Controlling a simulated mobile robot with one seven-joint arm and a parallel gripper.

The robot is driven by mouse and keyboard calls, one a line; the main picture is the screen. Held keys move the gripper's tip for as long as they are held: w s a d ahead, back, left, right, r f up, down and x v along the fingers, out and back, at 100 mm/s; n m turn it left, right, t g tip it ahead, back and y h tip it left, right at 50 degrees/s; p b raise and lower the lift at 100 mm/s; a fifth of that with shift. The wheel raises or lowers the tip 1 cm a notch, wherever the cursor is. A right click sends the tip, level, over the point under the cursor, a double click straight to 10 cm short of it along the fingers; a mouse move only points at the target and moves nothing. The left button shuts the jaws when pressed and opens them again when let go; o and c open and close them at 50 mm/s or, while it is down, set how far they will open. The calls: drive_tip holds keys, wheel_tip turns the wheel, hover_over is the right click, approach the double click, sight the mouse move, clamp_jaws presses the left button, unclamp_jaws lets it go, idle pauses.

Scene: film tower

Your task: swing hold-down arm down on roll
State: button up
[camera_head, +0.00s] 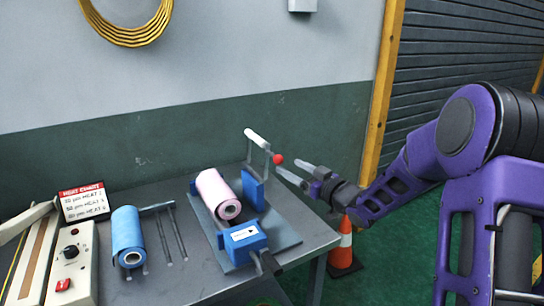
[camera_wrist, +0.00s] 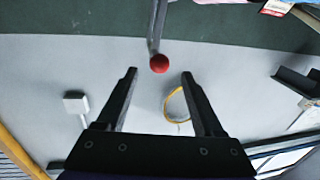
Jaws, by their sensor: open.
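The hold-down arm (camera_head: 257,139) stands raised above the film tower, with a white roller at its top and a red ball knob (camera_head: 278,160) on its right. The pink roll (camera_head: 217,193) lies on the tower between a blue upright plate (camera_head: 253,189) and a blue block (camera_head: 243,242). My gripper (camera_head: 296,174) is open, just right of the red knob. In the wrist view, the red knob (camera_wrist: 159,63) sits ahead of and between my open fingers (camera_wrist: 158,75), apart from both.
A blue roll (camera_head: 127,236) on a rack, a sign (camera_head: 83,201) and a control box (camera_head: 72,262) stand on the left of the table (camera_head: 180,285). An orange cone (camera_head: 344,245) stands on the floor at the right.

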sight(271, 155)
drive_tip(key=x, duration=0.9)
drive_tip(key=shift+w+a, duration=0.2)
drive_tip(key=shift+w, duration=0.1)
drive_tip(key=shift+c, duration=0.2)
clamp_jaws()
idle(0.7)
